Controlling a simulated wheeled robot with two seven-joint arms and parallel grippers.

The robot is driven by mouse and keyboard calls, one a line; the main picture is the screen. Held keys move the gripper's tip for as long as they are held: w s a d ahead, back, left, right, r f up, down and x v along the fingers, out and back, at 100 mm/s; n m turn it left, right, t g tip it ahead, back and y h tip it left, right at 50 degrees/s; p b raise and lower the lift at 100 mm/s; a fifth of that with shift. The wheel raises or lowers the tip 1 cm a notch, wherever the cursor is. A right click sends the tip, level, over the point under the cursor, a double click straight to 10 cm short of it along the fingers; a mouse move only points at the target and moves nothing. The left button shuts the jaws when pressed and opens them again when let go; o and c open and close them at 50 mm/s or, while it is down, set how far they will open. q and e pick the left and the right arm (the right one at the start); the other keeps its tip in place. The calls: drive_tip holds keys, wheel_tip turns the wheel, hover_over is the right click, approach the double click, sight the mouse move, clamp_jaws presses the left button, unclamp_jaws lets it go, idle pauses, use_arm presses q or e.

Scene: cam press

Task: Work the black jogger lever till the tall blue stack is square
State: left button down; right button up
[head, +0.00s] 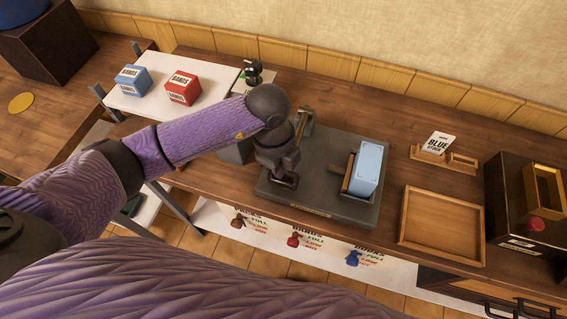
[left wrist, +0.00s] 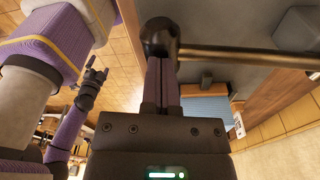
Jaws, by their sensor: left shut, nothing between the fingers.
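The tall light-blue stack (head: 368,165) stands in a wooden holder on the dark grey press base (head: 325,150); I cannot tell whether its edges are all square. Its layered side shows in the left wrist view (left wrist: 207,108). My left gripper (head: 285,180) is over the left part of the base, left of the stack, shut and empty. In the left wrist view its closed fingers (left wrist: 162,85) end at a dark round knob (left wrist: 160,36) on a rod, apparently the lever's; touching or just apart is unclear. My right gripper (left wrist: 94,72) shows small in that view.
An empty wooden tray (head: 442,227) lies right of the base, with a dark box (head: 512,220) beyond it. Blue (head: 132,80) and red (head: 183,88) BANDS boxes sit on a white shelf at left.

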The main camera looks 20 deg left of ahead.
use_arm(q)
drive_tip(key=shift+w+a+r+p, duration=0.15)
drive_tip(key=shift+a+r, duration=0.1)
drive_tip(key=shift+a, duration=0.3)
drive_tip(key=shift+w+a+r+p, duration=0.15)
drive_tip(key=shift+a+r, duration=0.05)
drive_tip(key=shift+a, duration=0.35)
drive_tip(key=shift+f, duration=0.1)
drive_tip(key=shift+d, duration=0.1)
wheel_tip(320, 180, up, 10)
drive_tip(key=a+p, duration=0.1)
drive_tip(key=shift+w, duration=0.15)
